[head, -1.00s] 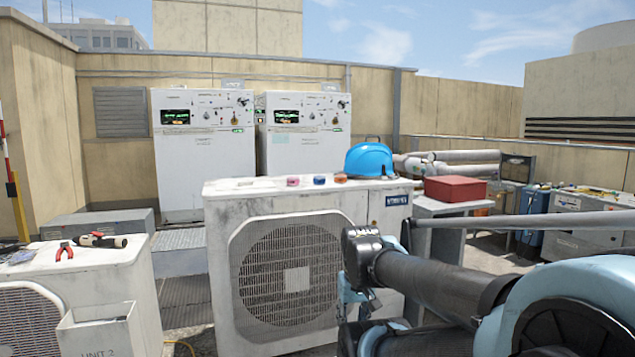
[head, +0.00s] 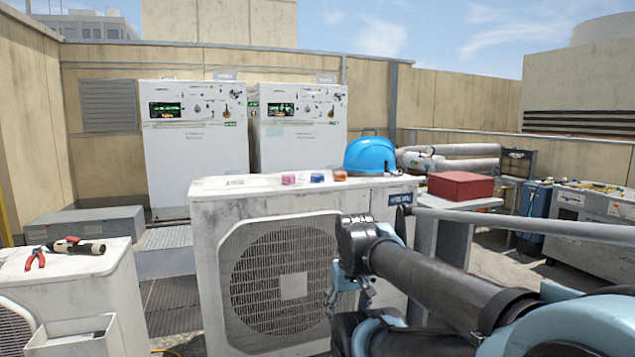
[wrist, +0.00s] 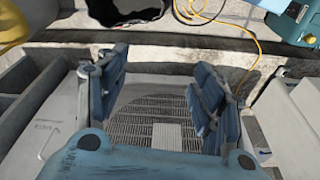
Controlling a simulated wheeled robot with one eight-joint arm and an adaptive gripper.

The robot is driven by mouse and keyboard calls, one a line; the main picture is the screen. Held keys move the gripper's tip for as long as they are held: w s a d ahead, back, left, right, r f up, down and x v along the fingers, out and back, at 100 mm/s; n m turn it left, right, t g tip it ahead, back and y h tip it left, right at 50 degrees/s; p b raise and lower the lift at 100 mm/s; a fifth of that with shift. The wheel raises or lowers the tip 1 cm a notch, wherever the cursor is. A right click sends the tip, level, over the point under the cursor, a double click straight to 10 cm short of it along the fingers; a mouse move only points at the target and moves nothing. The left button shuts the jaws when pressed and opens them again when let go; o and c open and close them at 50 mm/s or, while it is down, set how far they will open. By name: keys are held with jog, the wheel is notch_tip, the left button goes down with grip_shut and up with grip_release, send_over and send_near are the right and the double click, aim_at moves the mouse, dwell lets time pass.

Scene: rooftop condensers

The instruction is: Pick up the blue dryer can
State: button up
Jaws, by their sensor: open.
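The blue dryer can (head: 317,177) is a small short cylinder on top of the middle white condenser (head: 205,215) in the head view. It stands between a pink can (head: 288,178) and an orange-red can (head: 340,175). My gripper (head: 349,292) is in front of the condenser's grille, below the top and to the right of the blue can in the picture. In the wrist view my gripper (wrist: 160,95) has its two blue fingers apart, with only grille and no object between them. The blue can does not show in the wrist view.
A red box (head: 460,186) rests on a stand further right. Pliers (head: 36,258) and a torch-like tool (head: 77,246) lie on the left unit. A yellow cable (wrist: 232,22) runs along the ground in the wrist view.

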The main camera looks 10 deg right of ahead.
jog(key=w+r+m+g, duration=0.2)
jog(key=w+r+m, duration=0.9)
jog(key=w+r, duration=2.7)
jog(key=w+r+m, duration=0.4)
jog(key=w+r, duration=0.2)
jog(key=w, duration=0.5)
send_over(317, 174)
notch_tip(317, 174, down, 12)
jog(key=shift+s+a+f, duration=0.1)
jog(key=shift+f, duration=2.7)
jog(key=c, duration=1.2)
